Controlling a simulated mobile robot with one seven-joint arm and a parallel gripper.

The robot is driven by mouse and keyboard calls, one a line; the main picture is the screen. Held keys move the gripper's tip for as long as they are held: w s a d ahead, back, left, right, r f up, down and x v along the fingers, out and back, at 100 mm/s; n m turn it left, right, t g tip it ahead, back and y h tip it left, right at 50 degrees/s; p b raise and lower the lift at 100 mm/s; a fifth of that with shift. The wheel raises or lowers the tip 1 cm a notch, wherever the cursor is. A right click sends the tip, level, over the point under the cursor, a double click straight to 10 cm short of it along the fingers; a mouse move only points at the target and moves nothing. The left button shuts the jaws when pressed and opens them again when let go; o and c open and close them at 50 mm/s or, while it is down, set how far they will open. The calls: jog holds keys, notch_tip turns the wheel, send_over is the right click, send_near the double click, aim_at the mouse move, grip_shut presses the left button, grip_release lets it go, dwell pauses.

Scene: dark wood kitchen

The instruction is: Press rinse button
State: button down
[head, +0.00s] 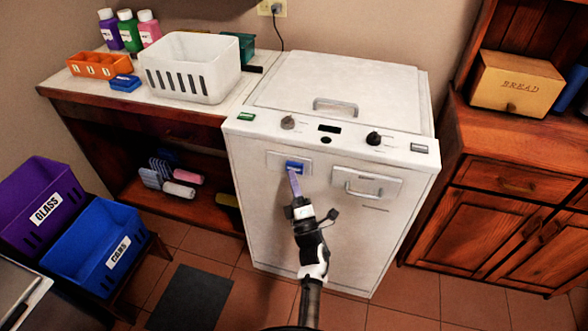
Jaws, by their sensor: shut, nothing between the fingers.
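A white top-lid machine (335,215) stands in the middle of the head view. Its top front panel has a green button (247,116) at the left, two knobs, a dark display (329,128) and a grey button (419,147) at the right. A blue piece (295,166) sits in a small plate on the upper front face. No label reading rinse can be made out. My gripper (294,178) is shut and empty. Its tips are at or just in front of the blue piece; I cannot tell whether they touch. The tips overlap its lower edge.
The machine has a lid handle (336,106) and a front drawer handle (364,190). A counter with a white basket (190,68) stands left, a wooden cabinet (510,190) right. Purple (35,198) and blue (90,240) bins are at lower left. A dark mat (190,298) lies on the floor.

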dwell(0.6)
jog(key=shift+w+d+b, duration=0.15)
jog(key=shift+w+b, duration=0.15)
jog(key=shift+w, duration=0.1)
jog(key=shift+s, duration=0.4)
jog(key=s+a+b, duration=0.1)
jog(key=s+a, duration=0.1)
jog(key=s, duration=0.3)
jog(key=shift+s, duration=0.4)
dwell(1.4)
